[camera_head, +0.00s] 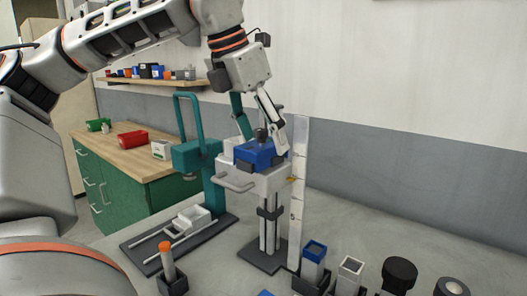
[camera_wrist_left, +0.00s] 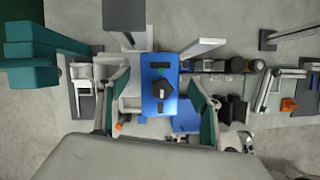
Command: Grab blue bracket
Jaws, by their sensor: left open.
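The blue bracket (camera_head: 262,153) sits on top of a pale stand (camera_head: 262,183) with a dark base and has a dark knob on its top. My left gripper (camera_head: 262,132) comes down over it from above, its fingers open on either side. In the left wrist view the bracket (camera_wrist_left: 160,74) lies between the spread fingers of my left gripper (camera_wrist_left: 160,98), with gaps on both sides. Whether a fingertip touches it is unclear in the head view. My right gripper is not in view.
A teal press (camera_head: 198,155) stands just left of the stand, and a tall pale post (camera_head: 299,190) rises close on its right. An orange-capped tube (camera_head: 167,262) and several small blocks and cylinders stand at the front. Free table (camera_head: 430,225) lies to the right.

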